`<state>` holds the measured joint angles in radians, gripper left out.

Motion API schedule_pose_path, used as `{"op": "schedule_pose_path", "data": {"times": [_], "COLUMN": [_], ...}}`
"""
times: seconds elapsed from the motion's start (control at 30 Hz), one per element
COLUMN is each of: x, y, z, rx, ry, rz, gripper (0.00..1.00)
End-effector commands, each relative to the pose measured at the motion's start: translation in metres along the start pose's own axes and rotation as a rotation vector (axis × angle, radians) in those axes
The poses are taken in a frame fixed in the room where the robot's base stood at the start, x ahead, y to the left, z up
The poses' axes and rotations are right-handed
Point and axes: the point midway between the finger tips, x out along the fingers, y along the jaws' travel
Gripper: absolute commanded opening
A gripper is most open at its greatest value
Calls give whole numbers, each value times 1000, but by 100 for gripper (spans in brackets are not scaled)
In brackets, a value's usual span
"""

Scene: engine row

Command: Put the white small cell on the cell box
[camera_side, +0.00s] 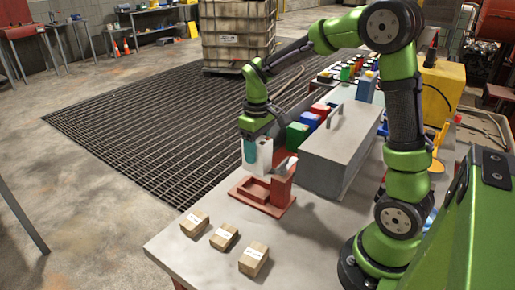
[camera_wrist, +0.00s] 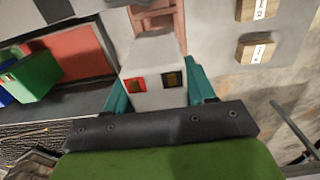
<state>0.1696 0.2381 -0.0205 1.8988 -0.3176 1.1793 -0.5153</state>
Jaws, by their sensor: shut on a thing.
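The white small cell (camera_side: 265,156) is held by my gripper (camera_side: 256,150), above the table's near part. In the wrist view the cell (camera_wrist: 157,100) sits between the teal fingers of my gripper (camera_wrist: 160,88), its top showing a red-framed terminal and a dark one. A red-brown box-like holder (camera_side: 251,190) stands on the table just below the cell; it looks like the cell box. Part of it shows beyond the cell in the wrist view (camera_wrist: 165,20). The cell appears apart from it, but the exact gap is hard to tell.
A large grey case with a handle (camera_side: 340,150) stands close right of the holder. Green (camera_side: 296,136), blue and red blocks line up behind. Several small wooden blocks (camera_side: 224,236) lie at the table's front. Left of the table is a floor grating (camera_side: 130,120).

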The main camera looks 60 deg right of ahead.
Motion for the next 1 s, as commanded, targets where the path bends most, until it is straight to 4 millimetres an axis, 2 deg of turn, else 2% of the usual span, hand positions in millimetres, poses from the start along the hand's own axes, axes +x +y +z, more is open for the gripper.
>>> {"op": "schedule_pose_path", "data": {"times": [0.07, 0.17, 0.27, 0.5, 0.6, 0.73, 0.87, 1.0], "x": [-9, -9, -7, -3, -5, -9, -12, 2], "y": [4, 19, 47, 134, 159, 174, 175, 174], "z": [0, 1, -1, -5, -5, -8, -11, -10], "rx": [12, 50, 108, 150, 129, 75, 24, -1], "ry": [4, -7, -14, -13, -8, 0, 5, 0], "rz": [1, -1, -1, -1, -1, 1, 3, 0], "gripper": [0, 0, 0, 0, 0, 0, 0, 0]}}
